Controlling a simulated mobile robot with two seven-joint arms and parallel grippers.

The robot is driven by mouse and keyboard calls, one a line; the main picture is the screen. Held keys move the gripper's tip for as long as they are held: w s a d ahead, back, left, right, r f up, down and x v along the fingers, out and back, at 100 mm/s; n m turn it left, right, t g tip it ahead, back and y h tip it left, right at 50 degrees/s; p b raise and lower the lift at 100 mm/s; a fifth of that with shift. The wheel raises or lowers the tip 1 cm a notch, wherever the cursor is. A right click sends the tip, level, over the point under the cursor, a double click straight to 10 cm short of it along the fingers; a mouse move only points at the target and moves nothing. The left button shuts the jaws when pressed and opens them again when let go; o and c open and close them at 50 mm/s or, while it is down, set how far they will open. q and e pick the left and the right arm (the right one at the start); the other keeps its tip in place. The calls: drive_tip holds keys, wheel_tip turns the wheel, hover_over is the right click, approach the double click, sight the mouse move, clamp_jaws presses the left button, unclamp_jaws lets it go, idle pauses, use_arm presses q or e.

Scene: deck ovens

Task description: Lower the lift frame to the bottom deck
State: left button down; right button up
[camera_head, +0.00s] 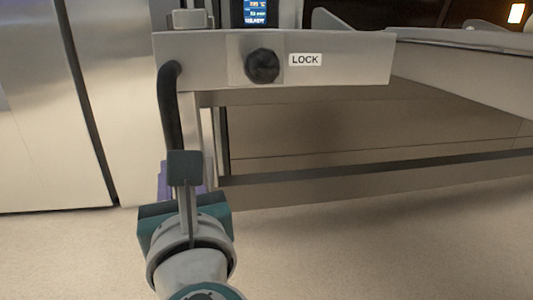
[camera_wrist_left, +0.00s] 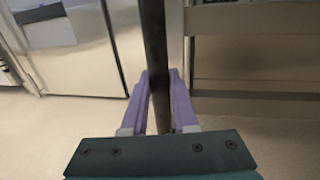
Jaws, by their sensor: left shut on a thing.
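The lift frame's front panel (camera_head: 345,62) spans the upper middle of the head view. It carries a round black knob (camera_head: 262,66) beside a LOCK label (camera_head: 305,60). A black handle bar (camera_head: 171,112) hangs down from the panel's left end. It also shows as an upright dark bar (camera_wrist_left: 155,50) in the left wrist view. My left gripper (camera_head: 180,177) is at the lower part of the bar. Its purple fingers (camera_wrist_left: 160,82) stand on both sides of the bar, shut on it. My right gripper is not in view.
A steel cabinet front (camera_head: 70,110) stands at the left. A low dark rail (camera_head: 380,166) runs to the right beneath the frame. A pale slab-like deck (camera_head: 460,38) extends at the upper right. The floor (camera_head: 390,245) in front is clear.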

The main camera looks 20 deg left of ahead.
use_arm(q)
drive_tip(key=shift+s+f, duration=0.1)
drive_tip(key=shift+f, duration=0.3)
drive_tip(key=c, duration=1.1)
unclamp_jaws()
drive_tip(key=o, duration=0.4)
drive_tip(key=shift+r, duration=0.15)
drive_tip(key=shift+p+v, duration=2)
drive_tip(key=shift+v, duration=2.9)
drive_tip(key=shift+r, duration=0.1)
